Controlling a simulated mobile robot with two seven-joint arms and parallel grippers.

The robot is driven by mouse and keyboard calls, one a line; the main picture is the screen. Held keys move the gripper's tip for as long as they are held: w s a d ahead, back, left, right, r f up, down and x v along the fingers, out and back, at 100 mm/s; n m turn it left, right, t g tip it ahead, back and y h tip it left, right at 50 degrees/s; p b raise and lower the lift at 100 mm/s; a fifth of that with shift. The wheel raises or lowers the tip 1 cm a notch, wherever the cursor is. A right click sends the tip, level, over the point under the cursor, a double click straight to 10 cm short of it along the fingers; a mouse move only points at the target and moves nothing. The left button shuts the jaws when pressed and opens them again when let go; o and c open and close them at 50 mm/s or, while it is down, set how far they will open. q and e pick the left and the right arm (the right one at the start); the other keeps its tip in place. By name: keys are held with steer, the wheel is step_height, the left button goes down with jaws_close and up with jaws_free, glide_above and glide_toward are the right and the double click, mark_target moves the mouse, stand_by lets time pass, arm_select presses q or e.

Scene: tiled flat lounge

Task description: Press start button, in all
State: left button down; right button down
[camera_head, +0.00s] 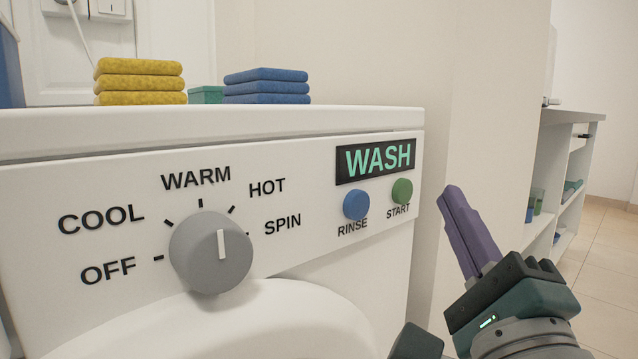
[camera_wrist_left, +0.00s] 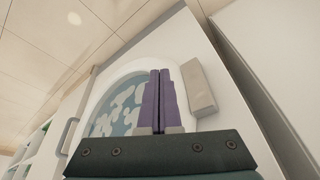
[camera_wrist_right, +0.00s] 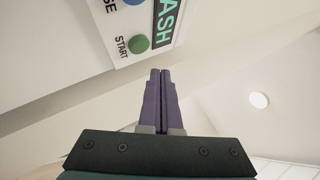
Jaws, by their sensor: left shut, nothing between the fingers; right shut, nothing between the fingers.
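The green start button (camera_head: 402,191) sits on the white washer panel, above the word START and below the lit WASH display (camera_head: 375,160). The blue rinse button (camera_head: 356,204) is just left of it. The grey dial (camera_head: 210,252) has its white mark near WARM. My right gripper (camera_head: 452,196) is shut and empty, to the right of the start button and apart from it. In the right wrist view the start button (camera_wrist_right: 138,44) shows beyond the upper left of the fingertips. My left gripper (camera_wrist_left: 160,75) is shut and empty; the head view does not show it.
Yellow folded towels (camera_head: 139,82) and blue folded towels (camera_head: 267,86) lie on the washer top. The washer's round door (camera_wrist_left: 120,105) shows in the left wrist view. A white shelf unit (camera_head: 566,170) stands at the right, with tiled floor beside it.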

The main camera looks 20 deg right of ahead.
steer(key=shift+s+d, duration=0.25)
steer(key=shift+s, duration=0.4)
steer(key=shift+s+d, duration=0.25)
steer(key=shift+s, duration=0.35)
